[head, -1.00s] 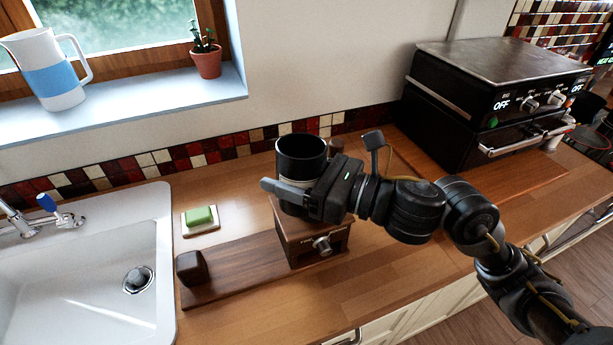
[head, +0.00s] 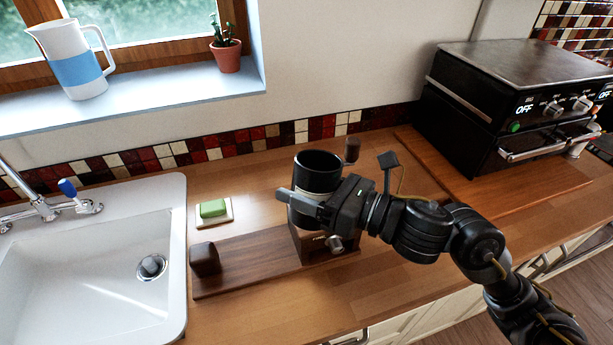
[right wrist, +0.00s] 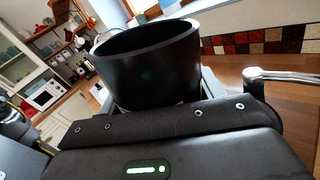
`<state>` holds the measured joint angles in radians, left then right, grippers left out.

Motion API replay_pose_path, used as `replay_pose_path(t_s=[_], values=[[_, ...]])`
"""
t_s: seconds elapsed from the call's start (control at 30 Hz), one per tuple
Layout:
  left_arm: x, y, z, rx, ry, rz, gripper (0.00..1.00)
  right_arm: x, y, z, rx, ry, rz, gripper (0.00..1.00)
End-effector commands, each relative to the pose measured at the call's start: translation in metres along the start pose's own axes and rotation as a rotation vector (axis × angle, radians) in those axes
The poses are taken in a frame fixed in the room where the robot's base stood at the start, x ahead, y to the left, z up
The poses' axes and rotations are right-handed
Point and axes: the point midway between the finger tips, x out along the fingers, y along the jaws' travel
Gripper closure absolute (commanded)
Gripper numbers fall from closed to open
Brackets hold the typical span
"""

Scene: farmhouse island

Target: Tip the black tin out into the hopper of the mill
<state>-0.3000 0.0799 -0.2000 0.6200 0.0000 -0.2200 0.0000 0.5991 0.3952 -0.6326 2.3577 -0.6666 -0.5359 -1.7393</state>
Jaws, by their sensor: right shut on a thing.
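The black tin (head: 318,170) is in my right gripper (head: 308,203), with its open mouth up and roughly upright. In the right wrist view the tin (right wrist: 150,65) stands between the fingers; its dark inside shows, but I cannot make out any contents. The mill (head: 312,243) is a wooden box with a metal knob on its front. The tin and gripper are in front of or over its top in the head view, so the hopper is hidden. The mill's crank knob (head: 352,150) shows just right of the tin. My left gripper is not in view.
The mill stands at the right end of a dark wooden board (head: 245,262) with a small dark block (head: 204,259) at its left. A green sponge on a dish (head: 213,210) lies behind. The sink (head: 90,265) is at left, a black oven (head: 520,100) at right.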

Motion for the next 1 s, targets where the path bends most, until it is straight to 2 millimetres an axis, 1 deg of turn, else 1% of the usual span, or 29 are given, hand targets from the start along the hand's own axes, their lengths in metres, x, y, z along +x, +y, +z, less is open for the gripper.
replay_pose_path(t_s=[0.13, 0.57, 0.7, 0.77, 0.9, 1.0], values=[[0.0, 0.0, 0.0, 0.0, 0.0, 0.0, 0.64, 0.0, 0.009, 0.004, 0.154, -0.002, 0.003, 0.72], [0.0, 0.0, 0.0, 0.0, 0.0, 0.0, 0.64, 0.0, 0.01, -0.021, 0.502, 0.0, 0.0, 0.72], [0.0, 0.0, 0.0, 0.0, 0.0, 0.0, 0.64, 0.0, 0.01, -0.029, 0.672, -0.001, -0.001, 0.72], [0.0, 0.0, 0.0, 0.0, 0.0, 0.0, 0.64, 0.0, 0.011, -0.024, 0.761, -0.003, 0.001, 0.72], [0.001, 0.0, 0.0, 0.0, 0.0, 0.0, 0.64, 0.0, 0.011, -0.022, 0.75, -0.005, 0.003, 0.72], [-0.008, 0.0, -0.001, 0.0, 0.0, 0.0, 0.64, 0.0, 0.01, -0.022, 0.836, -0.003, 0.0, 0.72]])
